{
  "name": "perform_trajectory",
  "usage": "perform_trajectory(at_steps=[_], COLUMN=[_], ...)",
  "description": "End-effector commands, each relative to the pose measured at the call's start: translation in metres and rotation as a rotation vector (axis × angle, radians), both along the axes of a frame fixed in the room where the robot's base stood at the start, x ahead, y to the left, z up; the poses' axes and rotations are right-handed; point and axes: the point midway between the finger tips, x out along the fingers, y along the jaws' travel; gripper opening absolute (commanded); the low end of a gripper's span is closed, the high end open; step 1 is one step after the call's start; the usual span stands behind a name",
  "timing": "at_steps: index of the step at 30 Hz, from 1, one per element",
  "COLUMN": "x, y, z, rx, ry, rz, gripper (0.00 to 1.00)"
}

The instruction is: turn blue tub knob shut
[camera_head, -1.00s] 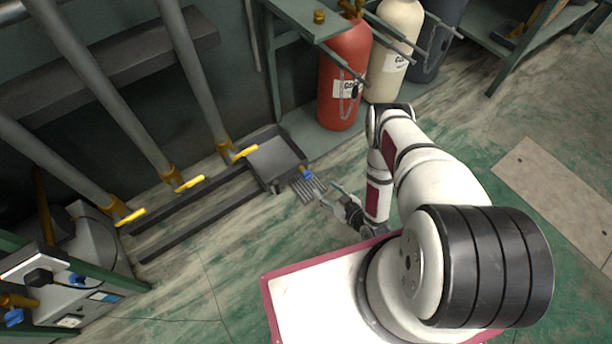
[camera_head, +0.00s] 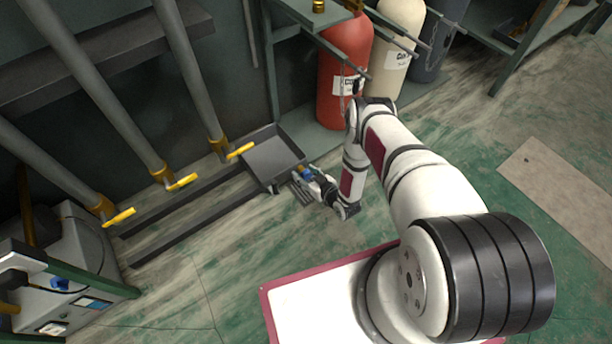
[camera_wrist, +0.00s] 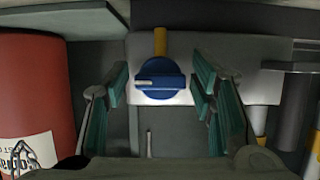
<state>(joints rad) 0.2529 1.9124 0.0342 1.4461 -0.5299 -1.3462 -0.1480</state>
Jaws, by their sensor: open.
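A round blue knob (camera_wrist: 160,80) with a pale pointer mark sits in the middle of the wrist view. The pointer lies level, toward the left. A yellow stem (camera_wrist: 160,41) rises behind it, and a pale plate is around it. My gripper (camera_wrist: 161,90) is open, with one teal-padded finger on each side of the knob and a visible gap on both sides.
A red cylinder (camera_head: 342,60) stands behind the arm, with a cream cylinder (camera_head: 396,45) beside it. Grey pipes with yellow handles (camera_head: 183,182) stand at left. A grey machine (camera_head: 75,270) is at lower left. The green floor at right is mostly clear.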

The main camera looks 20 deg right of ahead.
Motion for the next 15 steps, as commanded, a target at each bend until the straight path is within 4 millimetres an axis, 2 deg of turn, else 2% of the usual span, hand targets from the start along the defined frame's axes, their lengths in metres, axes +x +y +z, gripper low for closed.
perform_trajectory(at_steps=[7, 8, 13, 14, 15], x=[0.0007, 0.0008, 0.0006, 0.0006, 0.0006], y=[0.0003, 0.0002, 0.0003, 0.0003, 0.0003], z=[0.0001, 0.0001, 0.0001, 0.0000, 0.0000], rx=[0.000, 0.000, 0.000, 0.000, 0.000], ry=[0.000, 0.000, 0.000, 0.000, 0.000], rz=[0.000, 0.000, 0.000, 0.000, 0.000], gripper=[0.51, 0.46, 0.08, 0.02, 0.02])
